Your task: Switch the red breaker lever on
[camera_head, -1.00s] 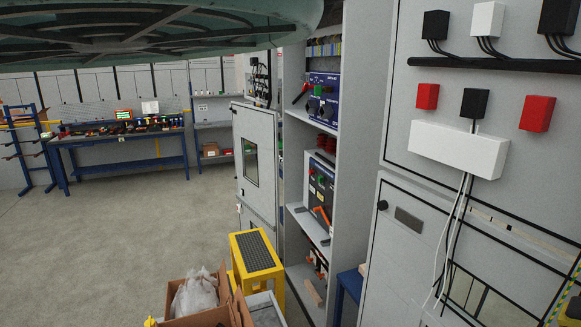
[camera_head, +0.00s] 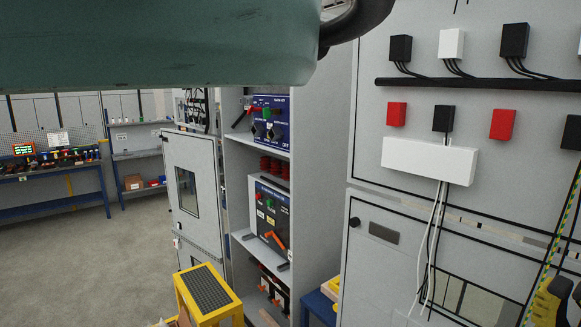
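A red lever (camera_head: 253,109) shows at the left of the blue breaker panel (camera_head: 270,121), on the upper shelf of an open cabinet. The panel also carries a green part and dark knobs. A grey breaker unit (camera_head: 269,203) on the shelf below has an orange lever (camera_head: 275,239), tilted, at its lower front. My gripper is out of view. A large green-grey part, seemingly of my arm, fills the top left and stands well in front of the cabinets.
A yellow step stool (camera_head: 208,295) stands on the floor before the open cabinet. A hinged grey door (camera_head: 190,188) is at its left. A closed cabinet with a white box (camera_head: 430,160) and cables is at right. Floor is clear at left.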

